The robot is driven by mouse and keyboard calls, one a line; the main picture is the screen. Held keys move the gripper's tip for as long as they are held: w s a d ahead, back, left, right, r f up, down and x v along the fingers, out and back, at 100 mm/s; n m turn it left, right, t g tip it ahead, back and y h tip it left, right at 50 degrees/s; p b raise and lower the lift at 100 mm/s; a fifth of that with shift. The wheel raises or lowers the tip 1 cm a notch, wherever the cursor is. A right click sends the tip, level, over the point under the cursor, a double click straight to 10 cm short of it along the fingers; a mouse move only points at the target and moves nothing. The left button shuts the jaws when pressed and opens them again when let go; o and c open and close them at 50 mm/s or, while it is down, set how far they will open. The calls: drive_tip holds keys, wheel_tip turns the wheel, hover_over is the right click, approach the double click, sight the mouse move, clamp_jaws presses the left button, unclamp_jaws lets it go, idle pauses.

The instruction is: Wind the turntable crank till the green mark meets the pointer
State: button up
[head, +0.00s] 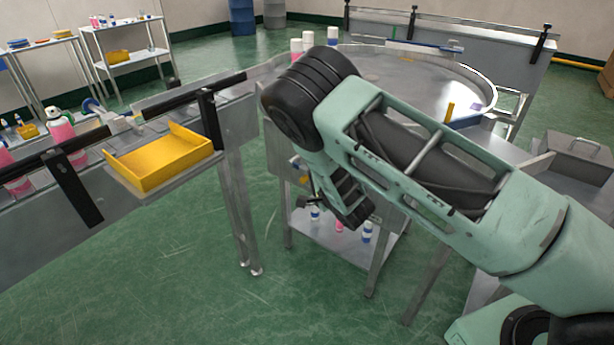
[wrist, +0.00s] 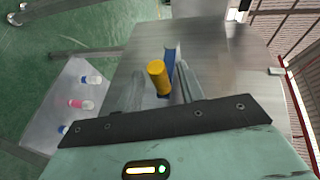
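In the wrist view, a yellow crank knob (wrist: 157,77) stands on a blue crank part (wrist: 170,70) against a grey metal panel. My gripper (wrist: 161,84) is open, with one finger on each side of the knob. Whether either finger touches it is unclear. In the head view, the round steel turntable (head: 425,88) with its raised rim lies behind my arm. An upright yellow piece (head: 449,112) and a small purple mark (head: 477,107) show at its right side. I cannot make out the green mark or identify the pointer. My arm hides most of the crank there.
A yellow tray (head: 160,160) sits on a ledge by the conveyor at the left. A lower shelf (head: 345,250) holds small bottles. A grey box (head: 577,158) stands at the right. Green floor is open at front left.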

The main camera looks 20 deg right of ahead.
drive_tip(key=shift+w, duration=0.4)
drive_tip(key=shift+s+f, duration=0.1)
clamp_jaws()
